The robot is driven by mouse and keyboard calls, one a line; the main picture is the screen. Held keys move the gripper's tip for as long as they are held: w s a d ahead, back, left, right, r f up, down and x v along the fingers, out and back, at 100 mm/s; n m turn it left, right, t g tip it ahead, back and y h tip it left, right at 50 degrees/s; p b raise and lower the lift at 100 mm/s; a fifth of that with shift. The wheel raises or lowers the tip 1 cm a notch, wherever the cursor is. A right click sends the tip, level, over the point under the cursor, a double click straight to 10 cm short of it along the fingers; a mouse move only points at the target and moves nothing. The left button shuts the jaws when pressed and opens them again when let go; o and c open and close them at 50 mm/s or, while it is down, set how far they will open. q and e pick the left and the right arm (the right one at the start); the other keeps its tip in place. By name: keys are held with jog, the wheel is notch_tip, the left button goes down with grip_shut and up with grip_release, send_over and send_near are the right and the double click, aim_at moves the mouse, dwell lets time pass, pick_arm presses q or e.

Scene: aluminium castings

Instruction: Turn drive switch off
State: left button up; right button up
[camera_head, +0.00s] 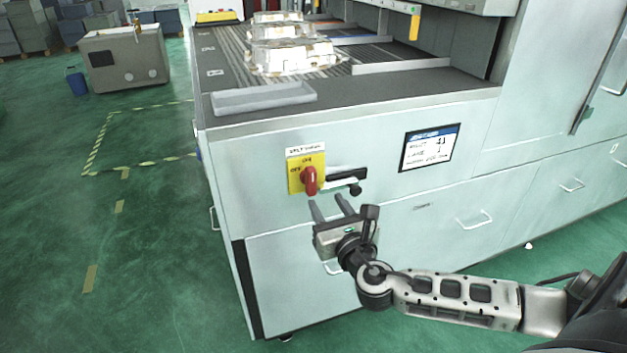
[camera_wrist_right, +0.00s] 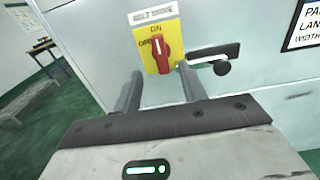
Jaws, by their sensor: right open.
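The drive switch is a red rotary knob (camera_head: 310,181) on a yellow plate (camera_head: 294,178) on the front of the pale machine cabinet. In the right wrist view the red knob (camera_wrist_right: 163,52) stands about upright, its upper end near the ON mark. A second mark, probably OFF, is to its left, and a white label reading like "BELT DRIVE" is above. My right gripper (camera_head: 327,198) is open and empty, just below and in front of the knob. In the right wrist view its fingers (camera_wrist_right: 162,78) point at the plate, apart from the knob. My left gripper is not in view.
A black handle (camera_head: 347,176) sticks out just right of the plate. A display panel (camera_head: 430,148) is further right. Metal castings (camera_head: 290,58) lie on the conveyor top behind a grey tray (camera_head: 263,97). Green floor to the left is mostly free.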

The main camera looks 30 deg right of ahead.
aim_at(313, 181)
jog(key=x, duration=0.8)
jog(key=shift+w, duration=0.4)
grip_shut()
